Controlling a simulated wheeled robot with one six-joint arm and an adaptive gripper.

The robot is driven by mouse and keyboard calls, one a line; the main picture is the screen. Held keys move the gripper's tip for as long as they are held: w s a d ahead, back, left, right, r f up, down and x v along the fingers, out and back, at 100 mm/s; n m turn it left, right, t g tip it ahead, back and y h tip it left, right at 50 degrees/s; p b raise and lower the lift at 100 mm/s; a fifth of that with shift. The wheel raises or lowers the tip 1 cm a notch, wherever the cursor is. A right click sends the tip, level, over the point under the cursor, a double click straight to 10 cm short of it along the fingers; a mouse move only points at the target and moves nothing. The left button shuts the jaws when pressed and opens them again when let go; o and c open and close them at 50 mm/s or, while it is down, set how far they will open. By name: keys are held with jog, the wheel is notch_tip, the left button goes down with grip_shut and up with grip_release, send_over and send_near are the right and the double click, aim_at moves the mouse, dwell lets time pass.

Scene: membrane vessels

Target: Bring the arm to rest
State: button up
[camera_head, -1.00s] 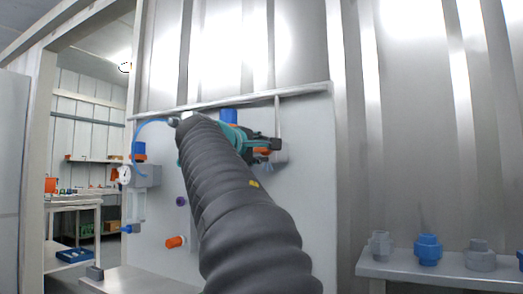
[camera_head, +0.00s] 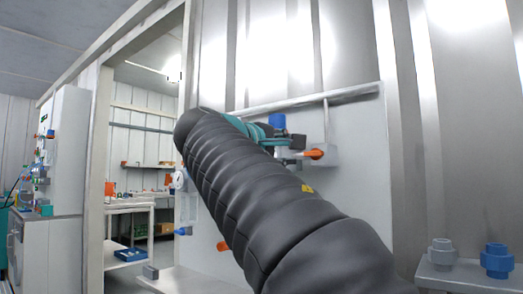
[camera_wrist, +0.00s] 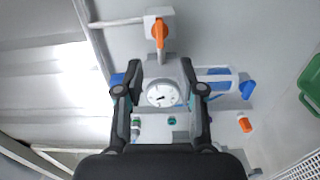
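My arm, in a dark ribbed cover, reaches up and across the head view in front of a pale wall panel (camera_head: 355,190). My gripper (camera_head: 290,152) is partly hidden behind the arm there, near an orange valve handle (camera_head: 313,154). In the wrist view my gripper (camera_wrist: 162,68) has its two fingers spread apart with nothing held between them. A round white gauge (camera_wrist: 162,95) shows behind the gap between the fingers. The orange handle also shows in the wrist view (camera_wrist: 159,33), beyond the fingertips. I cannot tell the exact distance to the panel.
A shelf (camera_head: 465,279) at the lower right holds a grey fitting (camera_head: 441,252) and a blue fitting (camera_head: 496,261). A doorway on the left opens to a room with a workbench (camera_head: 128,207). A white cabinet (camera_head: 68,150) stands at far left. A green bin (camera_wrist: 312,85) shows at the wrist view's right.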

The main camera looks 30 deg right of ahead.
dwell(0.4)
jog(key=w+a+f+y, duration=0.2)
jog(key=f+y, duration=0.1)
jog(key=f, duration=0.5)
jog(key=w+a+f+t+y, duration=0.1)
jog(key=a+f+y, duration=0.2)
jog(key=f, duration=0.5)
jog(key=w+a+f+y, duration=0.2)
jog(key=f+y, duration=0.1)
jog(key=f, duration=0.6)
jog(key=s+a+f+m+g+y+p, duration=0.1)
jog(key=s+a+f+m+y, duration=0.1)
jog(key=s+a+f, duration=0.4)
jog(key=s+a+f+m+g+y+p, duration=0.1)
jog(key=s+a+f+y, duration=0.4)
jog(key=s+f, duration=1)
notch_tip(320, 180, down, 4)
jog(key=shift+a+r+m+y+p, duration=0.2)
jog(key=shift+a+m+y+p, duration=0.15)
jog(key=shift+a+m, duration=0.35)
